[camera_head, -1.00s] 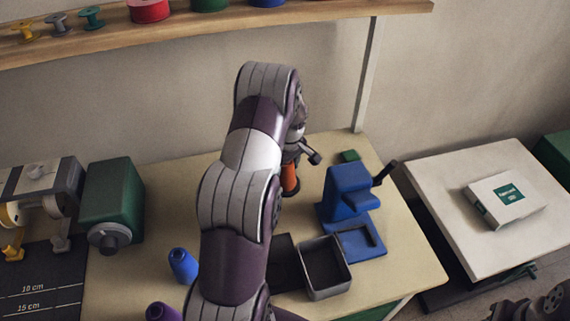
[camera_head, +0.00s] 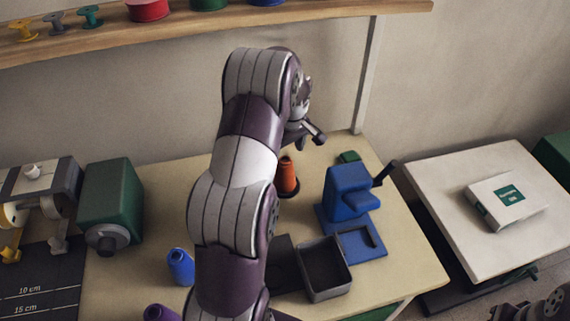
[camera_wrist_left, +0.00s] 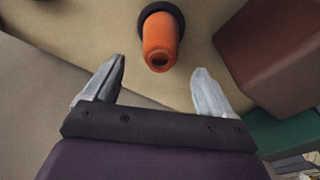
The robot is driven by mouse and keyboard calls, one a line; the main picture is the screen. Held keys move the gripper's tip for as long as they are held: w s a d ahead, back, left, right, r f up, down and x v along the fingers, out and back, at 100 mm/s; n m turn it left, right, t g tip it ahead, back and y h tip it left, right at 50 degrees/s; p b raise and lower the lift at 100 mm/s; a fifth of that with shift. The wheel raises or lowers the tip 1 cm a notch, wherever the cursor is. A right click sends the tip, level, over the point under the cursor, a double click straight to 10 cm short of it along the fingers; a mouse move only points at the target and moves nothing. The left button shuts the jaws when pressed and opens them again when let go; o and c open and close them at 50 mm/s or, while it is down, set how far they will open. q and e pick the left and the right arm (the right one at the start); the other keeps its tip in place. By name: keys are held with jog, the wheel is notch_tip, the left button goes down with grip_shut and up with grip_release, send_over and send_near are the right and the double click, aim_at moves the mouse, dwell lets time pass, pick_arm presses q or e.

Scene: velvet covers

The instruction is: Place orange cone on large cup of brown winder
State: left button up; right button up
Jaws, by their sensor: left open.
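The orange cone (camera_head: 288,175) stands upright on a dark round base on the table, right of my left arm. In the left wrist view the orange cone (camera_wrist_left: 160,44) shows its hollow tip, with the dark ring (camera_wrist_left: 147,10) around its foot. My left gripper (camera_wrist_left: 158,68) is open and empty, its fingers apart and clear of the cone. In the head view the left gripper (camera_head: 314,137) is above and behind the cone. A brown block (camera_wrist_left: 272,50), probably the brown winder, is beside the cone; my arm seems to hide it in the head view. I cannot tell whether the ring joins it.
A blue crank device (camera_head: 350,190) and a grey open tray (camera_head: 325,268) stand right of the cone. A green machine (camera_head: 111,203) and a blue cone (camera_head: 181,267) are left of my arm. A shelf (camera_head: 330,13) with spools runs above.

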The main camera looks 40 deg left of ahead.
pick_arm(q)
jog(key=r, duration=0.2)
jog(key=d+r, duration=0.1)
jog(key=r, duration=0.1)
jog(key=shift+s+r, duration=0.1)
jog(key=shift+r, duration=0.05)
jog(key=s+d+f+m+t+h, duration=0.1)
jog(key=s+d+m, duration=1.4)
jog(key=s+d, duration=0.2)
jog(key=d, duration=0.2)
jog(key=shift+s+d+f, duration=0.2)
jog(key=shift+d, duration=0.2)
